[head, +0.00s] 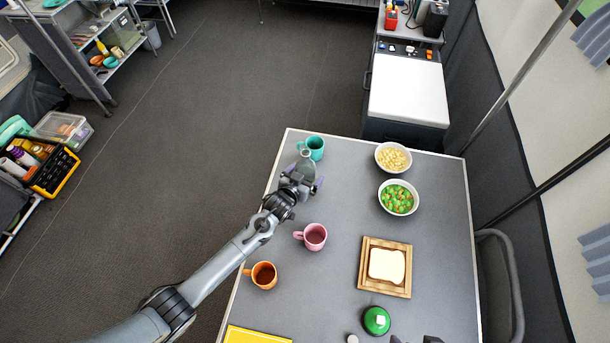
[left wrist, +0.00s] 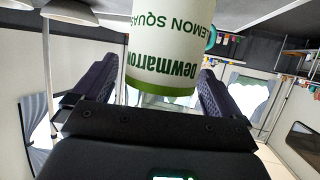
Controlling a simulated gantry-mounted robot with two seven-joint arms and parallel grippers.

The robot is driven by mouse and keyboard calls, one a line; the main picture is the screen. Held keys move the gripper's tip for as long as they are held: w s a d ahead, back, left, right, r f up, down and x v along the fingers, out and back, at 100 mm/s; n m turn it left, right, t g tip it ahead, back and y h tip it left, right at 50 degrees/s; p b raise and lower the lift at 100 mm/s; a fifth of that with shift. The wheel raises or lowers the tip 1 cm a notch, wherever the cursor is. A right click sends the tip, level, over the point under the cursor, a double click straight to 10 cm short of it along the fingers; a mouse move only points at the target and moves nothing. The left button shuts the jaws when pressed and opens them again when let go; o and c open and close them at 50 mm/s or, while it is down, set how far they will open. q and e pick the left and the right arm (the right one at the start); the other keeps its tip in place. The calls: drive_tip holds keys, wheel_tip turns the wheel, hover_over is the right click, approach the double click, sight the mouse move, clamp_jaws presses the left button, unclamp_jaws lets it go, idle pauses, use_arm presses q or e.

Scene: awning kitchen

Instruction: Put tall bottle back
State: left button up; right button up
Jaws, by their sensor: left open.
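A white bottle with green lettering and a green band (left wrist: 165,50) fills the upper middle of the left wrist view, between my two fingers. In the head view the bottle (head: 305,154) shows as a pale top at the far left of the table, just beyond my gripper. My left gripper (head: 302,182) is open around or just before the bottle; the fingers (left wrist: 160,90) show gaps on both sides of it. Whether a finger touches it, I cannot tell. Dark tips at the bottom edge of the head view (head: 432,339) may be my right gripper; their opening is not visible.
A teal mug (head: 317,147) stands close to the bottle. Pink (head: 315,237) and orange (head: 263,275) mugs stand near my left arm. Two food bowls (head: 399,197), a bread board (head: 366,284) and a green round item (head: 376,321) are on the right. A crate of bottles (head: 64,172) stands far left.

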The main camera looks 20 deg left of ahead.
use_arm(q)
drive_tip(key=shift+s+r, duration=0.15)
drive_tip(key=shift+r, duration=0.05)
drive_tip(key=s+a+r+g+p, duration=0.1)
drive_tip(key=s+r+g, duration=0.2)
drive_tip(key=s, duration=0.9)
drive_tip(key=s+a+r+g, duration=0.1)
drive_tip(key=s+r+g, duration=0.2)
drive_tip(key=s, duration=1)
drive_tip(key=s+r+g+y+p, duration=0.1)
drive_tip(key=s+r+g, duration=0.2)
drive_tip(key=s, duration=0.9)
drive_tip(key=shift+s+a+r+m+g+p, duration=0.3)
drive_tip(key=shift+a+r+m+g, duration=0.1)
drive_tip(key=shift+r, duration=0.45)
wheel_tip(320, 180, up, 25)
drive_tip(key=p, duration=2.4)
drive_tip(key=shift+f+p, duration=0.2)
drive_tip(key=shift+p, duration=0.1)
